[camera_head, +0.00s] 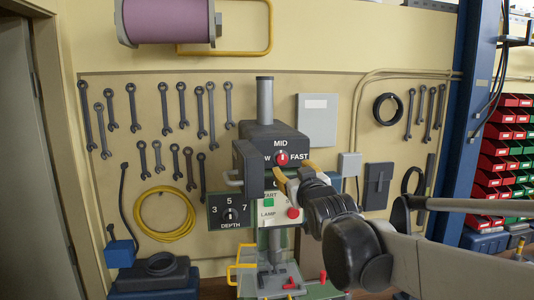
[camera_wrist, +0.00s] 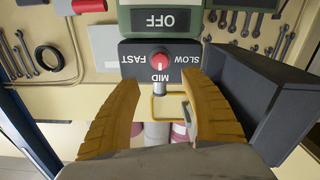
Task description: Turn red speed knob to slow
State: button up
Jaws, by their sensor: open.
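The red speed knob (camera_head: 281,158) is on the dark front panel (camera_head: 263,137) of the drill press, between SLOW at left, partly hidden, and FAST at right, with MID above. It also shows in the wrist view (camera_wrist: 160,60), which is upside down. Its white mark appears to point to MID. My gripper (camera_head: 297,172) is at the lower right of the knob in the head view. In the wrist view, the yellow fingers of my gripper (camera_wrist: 160,88) are apart, with the knob beyond the gap between them. They appear empty and not touching it.
A dark box (camera_head: 246,167) juts out left of the knob, and shows close beside one finger in the wrist view (camera_wrist: 275,105). Below are the START/LAMP panel (camera_head: 268,202), a red button (camera_head: 293,212) and the DEPTH dial (camera_head: 230,214). Wrenches hang on the wall behind.

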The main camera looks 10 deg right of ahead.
aim_at(283, 160)
jog(key=w+p, duration=0.1)
jog(key=w, duration=1)
jog(key=shift+w+f, duration=0.15)
jog(key=shift+f, duration=0.05)
jog(key=shift+c, duration=1.2)
grip_shut()
